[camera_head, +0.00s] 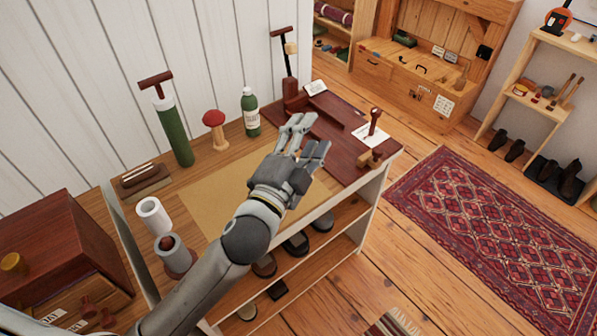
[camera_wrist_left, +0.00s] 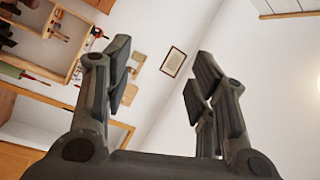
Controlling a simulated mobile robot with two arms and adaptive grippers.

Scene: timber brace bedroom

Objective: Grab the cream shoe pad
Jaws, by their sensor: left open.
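My left gripper (camera_head: 307,138) is open and empty above the bench, over the edge of the dark red board. In the left wrist view its two fingers (camera_wrist_left: 160,85) stand wide apart with nothing between them, facing a wall and ceiling. I cannot tell for sure which is the cream shoe pad. My left arm hides part of the shelves. My right gripper is not in view.
The bench top holds a tan mat (camera_head: 213,197), a green bottle (camera_head: 250,112), a green pump (camera_head: 172,130), a red-topped stand (camera_head: 215,130) and a white roll (camera_head: 153,216). A wooden cabinet (camera_head: 70,245) stands left. Floor is clear right of the bench, before a red rug (camera_head: 490,240).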

